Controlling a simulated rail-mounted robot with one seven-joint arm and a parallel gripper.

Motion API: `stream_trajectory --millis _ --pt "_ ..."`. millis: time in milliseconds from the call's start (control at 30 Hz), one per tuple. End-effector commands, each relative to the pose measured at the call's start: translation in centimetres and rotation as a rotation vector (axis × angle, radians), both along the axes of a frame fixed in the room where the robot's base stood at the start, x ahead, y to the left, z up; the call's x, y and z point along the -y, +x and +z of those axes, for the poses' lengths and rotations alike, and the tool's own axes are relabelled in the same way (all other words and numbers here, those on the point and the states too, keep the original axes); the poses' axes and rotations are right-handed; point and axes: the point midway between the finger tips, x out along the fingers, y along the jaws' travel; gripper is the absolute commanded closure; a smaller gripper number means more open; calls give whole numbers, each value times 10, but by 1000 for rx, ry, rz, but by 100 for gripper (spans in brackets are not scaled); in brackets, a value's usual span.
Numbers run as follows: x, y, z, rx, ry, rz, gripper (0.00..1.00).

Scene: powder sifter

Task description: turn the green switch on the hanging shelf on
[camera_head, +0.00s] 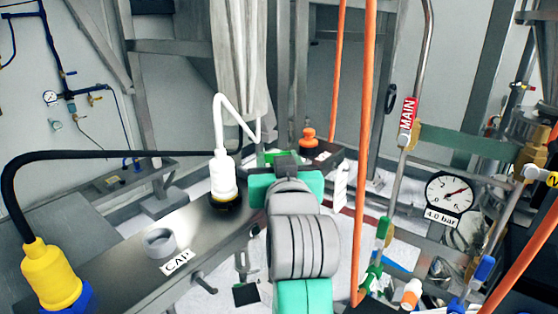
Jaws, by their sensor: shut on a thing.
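The green switch (270,157) shows as a small green patch at the far end of the steel shelf (218,228), near the middle of the head view. My gripper (286,158) is right at it, seen from behind at the end of my grey and teal arm. The gripper appears shut on the green switch. Its fingertips and most of the switch are hidden behind my wrist, so I cannot tell the switch's position.
A white plug (222,178) with a white hose stands on the shelf left of my wrist. A grey cap (159,242) and yellow connector (50,275) are nearer. An orange knob (308,138) stands behind. Orange pipes (363,150) and a gauge (450,194) are right.

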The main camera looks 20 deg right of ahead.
Motion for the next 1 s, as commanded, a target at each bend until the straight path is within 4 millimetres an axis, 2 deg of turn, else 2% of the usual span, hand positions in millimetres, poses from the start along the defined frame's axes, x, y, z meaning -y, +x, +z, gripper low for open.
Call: stream_trajectory --millis 167,200,300,633,900,1000 --pt "0 0 -1 -3 0 1 79" --pt "0 0 -1 -3 0 1 54" --pt "0 0 -1 -3 1 1 34" --pt "-1 -5 -2 0 0 1 34" --pt "-14 -56 -4 0 0 1 34" --pt "-17 -69 -2 -1 0 1 34"
